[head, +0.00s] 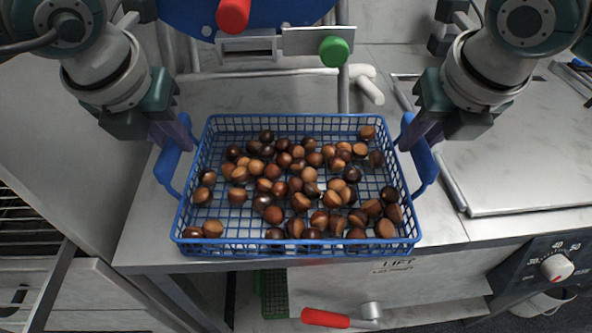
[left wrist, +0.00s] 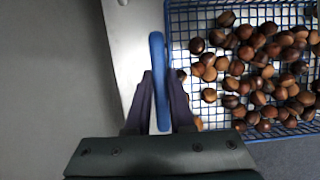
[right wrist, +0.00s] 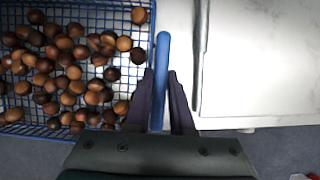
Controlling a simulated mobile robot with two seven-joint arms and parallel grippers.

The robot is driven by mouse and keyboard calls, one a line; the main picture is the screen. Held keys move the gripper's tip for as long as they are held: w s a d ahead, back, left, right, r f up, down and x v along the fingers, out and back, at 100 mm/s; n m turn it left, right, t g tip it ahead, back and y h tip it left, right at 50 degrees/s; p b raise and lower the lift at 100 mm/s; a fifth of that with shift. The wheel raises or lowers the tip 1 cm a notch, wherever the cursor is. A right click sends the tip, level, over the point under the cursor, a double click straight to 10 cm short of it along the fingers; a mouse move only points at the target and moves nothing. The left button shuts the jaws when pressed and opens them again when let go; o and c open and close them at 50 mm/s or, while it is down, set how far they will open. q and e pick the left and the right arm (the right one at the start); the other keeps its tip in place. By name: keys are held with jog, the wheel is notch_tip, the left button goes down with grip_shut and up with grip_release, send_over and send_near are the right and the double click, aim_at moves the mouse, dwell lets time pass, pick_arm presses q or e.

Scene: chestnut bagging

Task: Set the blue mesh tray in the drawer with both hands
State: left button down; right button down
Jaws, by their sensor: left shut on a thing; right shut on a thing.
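The blue mesh tray (head: 300,246) is full of brown chestnuts and sits level at the middle of the head view, over the metal worktop. I cannot tell whether it rests on the worktop or hangs just above it. My left gripper (head: 181,132) is shut on its left handle (head: 170,168), which stands between the fingers in the left wrist view (left wrist: 157,75). My right gripper (head: 411,133) is shut on its right handle (head: 422,163), also between the fingers in the right wrist view (right wrist: 161,75). I cannot make out a clearly open drawer.
A front panel marked LIFT (head: 400,283) is below the worktop edge, with a red lever (head: 325,318) under it. A raised metal plate (head: 510,170) lies to the right. A dial panel (head: 548,270) is at lower right. Wire racks (head: 20,215) show at far left.

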pick_arm(q)
jog(key=shift+r, duration=0.15)
pick_arm(e)
jog(key=shift+r, duration=0.15)
dwell(0.5)
